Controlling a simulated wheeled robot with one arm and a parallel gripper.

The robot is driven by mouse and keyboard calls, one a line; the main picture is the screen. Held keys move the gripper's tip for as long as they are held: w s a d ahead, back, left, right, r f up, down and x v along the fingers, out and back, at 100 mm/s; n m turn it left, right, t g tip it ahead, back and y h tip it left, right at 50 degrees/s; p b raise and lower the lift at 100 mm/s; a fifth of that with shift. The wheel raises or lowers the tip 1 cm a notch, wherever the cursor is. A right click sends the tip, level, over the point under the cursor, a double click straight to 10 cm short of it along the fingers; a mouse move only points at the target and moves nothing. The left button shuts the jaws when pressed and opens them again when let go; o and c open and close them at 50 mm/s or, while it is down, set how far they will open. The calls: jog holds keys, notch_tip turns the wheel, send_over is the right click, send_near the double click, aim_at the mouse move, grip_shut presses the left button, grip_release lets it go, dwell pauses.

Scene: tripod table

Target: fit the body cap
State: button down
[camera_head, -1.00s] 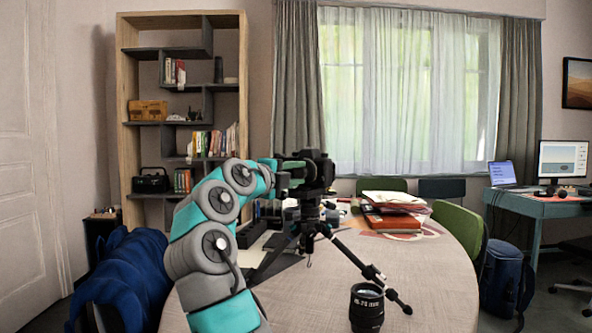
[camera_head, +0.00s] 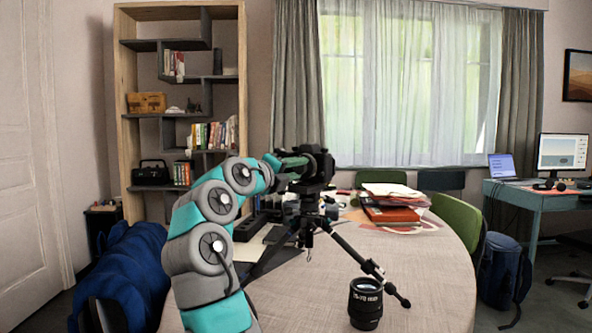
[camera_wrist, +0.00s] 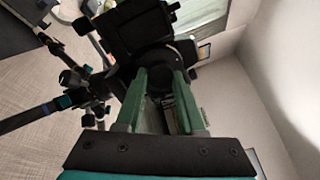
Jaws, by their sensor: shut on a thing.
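A black camera (camera_head: 318,162) stands on a black tripod (camera_head: 330,232) on the table; it also shows in the wrist view (camera_wrist: 150,30). My gripper (camera_head: 290,172) is at the left side of the camera. In the wrist view, the green fingers of my gripper (camera_wrist: 161,74) are shut on a dark round piece, seemingly the body cap (camera_wrist: 160,58), right at the camera's front. The cap is mostly hidden by fingers and shadow, and I cannot tell whether it is seated. A black lens (camera_head: 366,304) stands upright on the table's near part.
The tripod legs spread over the table.

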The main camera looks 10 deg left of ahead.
dwell(0.3)
jog(key=shift+f+m, duration=0.1)
jog(key=shift+m, duration=1.5)
jog(key=c, duration=0.7)
grip_release()
